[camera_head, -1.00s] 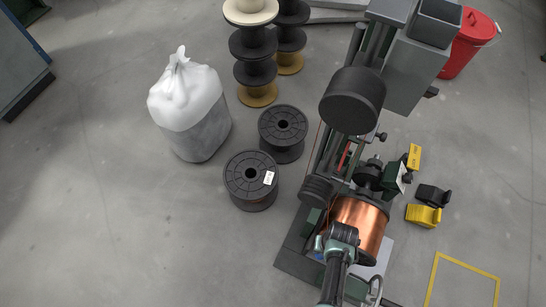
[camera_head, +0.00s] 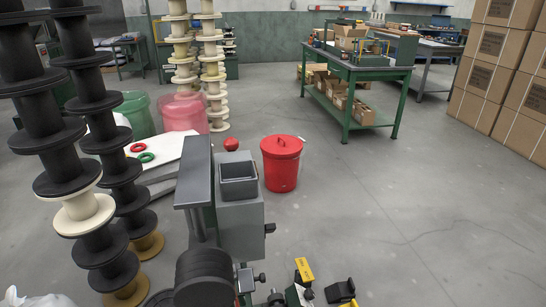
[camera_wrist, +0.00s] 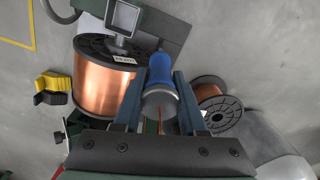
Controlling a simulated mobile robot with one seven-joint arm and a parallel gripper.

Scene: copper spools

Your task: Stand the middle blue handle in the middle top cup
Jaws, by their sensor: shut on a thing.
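In the wrist view my gripper (camera_wrist: 160,82) is shut on the blue handle (camera_wrist: 161,68). The handle stands between my two fingers, its blue end pointing away from the wrist and a round grey part nearer the wrist. Behind it is a large copper spool (camera_wrist: 103,85) on a machine. My gripper is not in the head view. I cannot make out a middle top cup in either view.
The grey machine (camera_head: 240,222) with an open square box (camera_head: 238,178) stands low in the head view. A red lidded bin (camera_head: 281,165) is behind it. Spool stacks (camera_head: 45,110) rise at left. A green workbench (camera_head: 355,75) stands far back. Floor at right is clear.

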